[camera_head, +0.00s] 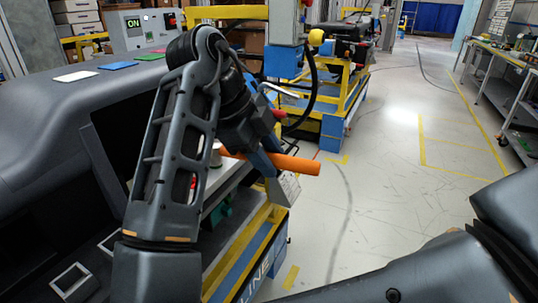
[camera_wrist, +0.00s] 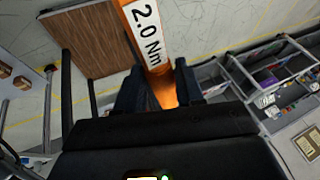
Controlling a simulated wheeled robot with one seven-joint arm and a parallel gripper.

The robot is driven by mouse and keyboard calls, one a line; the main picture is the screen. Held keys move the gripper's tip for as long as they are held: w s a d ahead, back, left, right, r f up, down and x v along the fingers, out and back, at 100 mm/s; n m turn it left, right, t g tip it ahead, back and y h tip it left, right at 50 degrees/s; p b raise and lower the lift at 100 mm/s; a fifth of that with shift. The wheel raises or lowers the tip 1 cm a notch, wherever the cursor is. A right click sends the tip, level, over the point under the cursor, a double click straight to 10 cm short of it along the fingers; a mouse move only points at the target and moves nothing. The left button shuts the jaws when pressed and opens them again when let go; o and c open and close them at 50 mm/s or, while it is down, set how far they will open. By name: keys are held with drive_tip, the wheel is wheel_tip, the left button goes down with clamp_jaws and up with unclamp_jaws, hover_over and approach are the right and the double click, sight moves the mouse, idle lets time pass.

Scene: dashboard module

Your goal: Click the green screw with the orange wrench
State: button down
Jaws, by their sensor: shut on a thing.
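My gripper (camera_head: 262,158) is shut on the orange wrench (camera_head: 298,165), whose handle sticks out to the right, nearly level, in the head view. The wrench also shows in the wrist view (camera_wrist: 150,38), running up between the fingers (camera_wrist: 158,88) with a white "2.0 Nm" label. The wrench's tip is not clear in either view. The green screw cannot be made out. The dark dashboard (camera_head: 40,115) fills the left of the head view, and my arm hides part of it.
White, blue and green cards (camera_head: 150,57) lie on the dashboard top. A yellow and blue cart frame (camera_head: 240,262) stands below my gripper. Another such cart (camera_head: 345,95) stands behind. A workbench (camera_head: 505,60) is at the far right. The floor between (camera_head: 385,180) is clear.

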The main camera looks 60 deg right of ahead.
drive_tip(key=shift+a+m+g+y+b, duration=0.4)
drive_tip(key=shift+a+m+y+b, duration=0.45)
drive_tip(key=shift+a+m, duration=0.85)
idle(4.1)
drive_tip(key=shift+d+n+h, duration=0.35)
drive_tip(key=shift+d+n, duration=0.05)
drive_tip(key=shift+n, duration=0.1)
drive_tip(key=shift+r, duration=0.15)
drive_tip(key=shift+r+p, duration=2.25)
drive_tip(key=shift+r, duration=0.6)
